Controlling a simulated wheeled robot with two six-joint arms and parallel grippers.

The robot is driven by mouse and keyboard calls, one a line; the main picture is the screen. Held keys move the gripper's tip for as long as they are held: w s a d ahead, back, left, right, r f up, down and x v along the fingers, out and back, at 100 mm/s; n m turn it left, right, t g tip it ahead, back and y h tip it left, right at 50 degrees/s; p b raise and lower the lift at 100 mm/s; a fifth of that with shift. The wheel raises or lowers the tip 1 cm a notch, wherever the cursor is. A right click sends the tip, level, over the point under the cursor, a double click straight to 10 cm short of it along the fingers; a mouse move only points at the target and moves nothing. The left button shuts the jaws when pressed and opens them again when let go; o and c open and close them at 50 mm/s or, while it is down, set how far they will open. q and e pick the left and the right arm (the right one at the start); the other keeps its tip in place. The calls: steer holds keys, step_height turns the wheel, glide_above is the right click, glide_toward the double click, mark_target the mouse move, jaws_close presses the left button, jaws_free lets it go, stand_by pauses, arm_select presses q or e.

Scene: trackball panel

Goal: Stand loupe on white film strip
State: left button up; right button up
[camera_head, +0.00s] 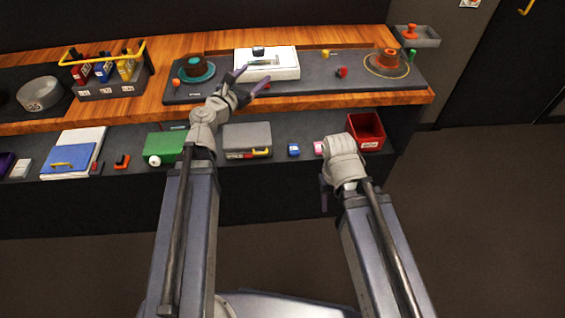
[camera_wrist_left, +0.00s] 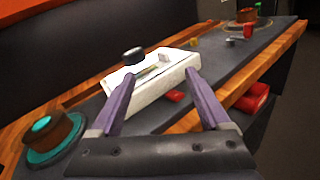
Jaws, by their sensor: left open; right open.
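The loupe, seemingly the small dark cylinder (camera_head: 258,50), stands at the back of the white light box (camera_head: 290,71). It shows as a black round piece in the left wrist view (camera_wrist_left: 133,55), near the far left corner of the box (camera_wrist_left: 160,97). A thin strip (camera_head: 264,63) lies on the box top in front of it; its colour is hard to tell. My left gripper (camera_head: 254,80) is open and empty, with its fingers spread in front of the box, apart from the loupe. My right gripper (camera_head: 324,193) is open and empty, low in front of the bench.
A brown and teal round piece (camera_head: 197,69) stands left of the box, an orange one (camera_head: 386,61) to the right. A red knob (camera_head: 341,72) sits between. The lower shelf holds a green box (camera_head: 166,146), a grey case (camera_head: 248,137) and a red bin (camera_head: 367,131).

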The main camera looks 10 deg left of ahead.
arm_select(q)
steer(key=s+d+f+m+g+h, duration=0.1)
steer(key=s+d+f+m+g, duration=0.55)
steer(key=d+m, duration=0.35)
steer(key=s+d+f+m+g+h, duration=0.2)
steer(key=s+d+f+m+g, duration=0.4)
steer(key=d+m, duration=0.4)
steer(key=s+a+f+m+g+y, duration=0.4)
steer(key=s+f+m+y, duration=0.4)
steer(key=s+m, duration=0.3)
steer(key=m+y, duration=0.1)
steer(key=m, duration=0.2)
steer(key=shift+s+a, duration=0.25)
steer(key=shift+a, duration=0.05)
